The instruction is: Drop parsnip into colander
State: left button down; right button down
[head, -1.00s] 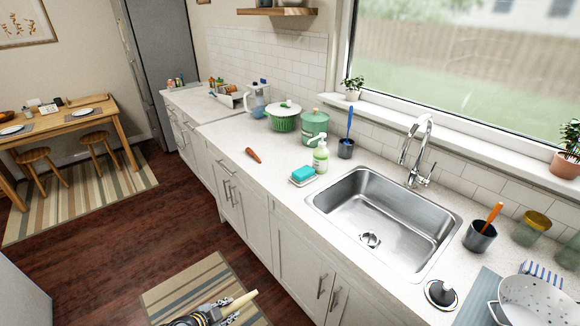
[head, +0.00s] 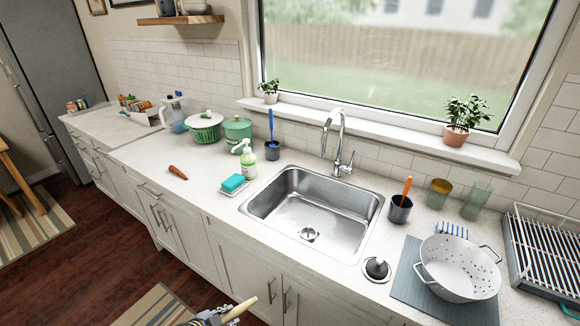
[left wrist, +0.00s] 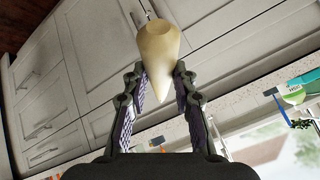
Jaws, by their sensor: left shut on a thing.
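The parsnip (left wrist: 157,55), pale cream and tapered, is clamped between the two fingers of my left gripper (left wrist: 158,85) in the left wrist view. In the head view, the parsnip (head: 243,307) and left gripper (head: 226,317) show at the bottom edge, in front of the cabinets and below counter height. The white colander (head: 432,272), with holes and two handles, stands upright on a grey-blue mat at the counter's right. The gripper is well to the left of it. The part of the colander's inside that shows looks empty. My right gripper is not in view.
A steel sink (head: 268,208) with a tall faucet (head: 338,140) lies left of the colander. A black-and-silver sink stopper (head: 377,268), a dark cup with an orange handle (head: 400,209) and a dish rack (head: 540,262) surround the colander. A carrot (head: 178,172) lies farther left.

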aim_at(448, 281)
jog(key=z, duration=1.6)
jog(key=k+l, duration=0.05)
